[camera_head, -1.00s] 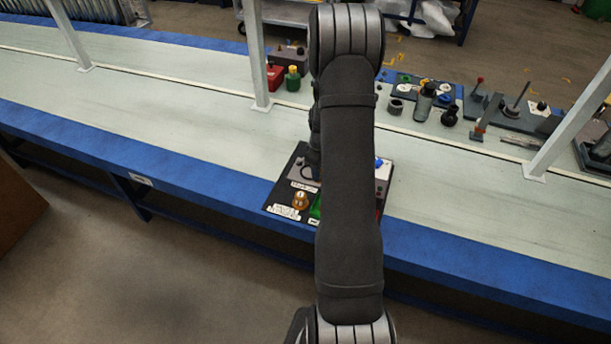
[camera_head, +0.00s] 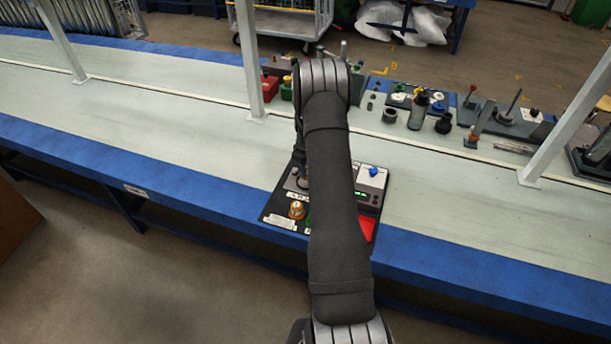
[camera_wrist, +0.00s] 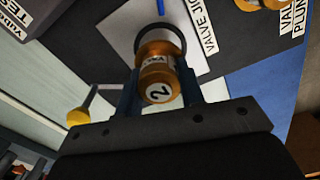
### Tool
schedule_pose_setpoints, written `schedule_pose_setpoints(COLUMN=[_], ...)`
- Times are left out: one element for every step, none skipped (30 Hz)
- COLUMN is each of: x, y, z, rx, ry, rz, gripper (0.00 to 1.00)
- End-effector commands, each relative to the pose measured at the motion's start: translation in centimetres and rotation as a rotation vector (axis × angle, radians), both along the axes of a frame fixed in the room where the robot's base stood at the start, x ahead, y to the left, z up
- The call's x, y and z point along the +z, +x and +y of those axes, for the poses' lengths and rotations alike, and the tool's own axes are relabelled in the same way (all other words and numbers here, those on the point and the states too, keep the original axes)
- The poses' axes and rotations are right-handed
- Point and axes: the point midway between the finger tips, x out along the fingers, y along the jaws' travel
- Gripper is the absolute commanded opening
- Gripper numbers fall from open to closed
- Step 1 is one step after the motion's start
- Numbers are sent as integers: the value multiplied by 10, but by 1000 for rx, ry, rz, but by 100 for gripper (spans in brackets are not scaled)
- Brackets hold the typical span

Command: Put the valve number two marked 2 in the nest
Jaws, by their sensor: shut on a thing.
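In the wrist view, my gripper (camera_wrist: 160,88) is shut on the orange-brass valve marked 2 (camera_wrist: 157,82). The numbered end faces the camera.
The black board (camera_head: 271,213) on the conveyor's near side carries another orange-brass piece (camera_head: 296,210), a blue knob (camera_head: 373,171) and a red part (camera_head: 367,228). A yellow knob (camera_wrist: 78,116) shows in the wrist view. Fixtures line the far side. The conveyor left of the board is clear.

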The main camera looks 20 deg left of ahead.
Motion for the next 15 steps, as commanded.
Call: schedule_pose_setpoints(x=[-1, -2, -4, -6, -9, -14, -18, -22, -29, -33, -37, -40, -42, -42, -42], y=[1, 1, 1, 1, 1, 0, 0, 0, 0, 0, 0, 0, 0, 1, 1], z=[3, 3, 4, 4, 4, 4, 3, 3, 3, 3, 3, 3, 3, 4, 4], rx=[0, -1, -1, -1, -2, -2, -2, -1, -1, -1, -1, -1, -1, -1, -1], ry=[1, 1, 0, 0, -1, -1, 0, -1, -1, -1, -1, 0, 0, 0, 0], rz=[-1, -1, 0, 0, 1, 1, 2, 1, 1, 1, 1, 1, 0, 0, 0], gripper=[0, 0, 0, 0, 0, 0, 0, 0, 0, 0, 0, 0, 0, 0, 0])
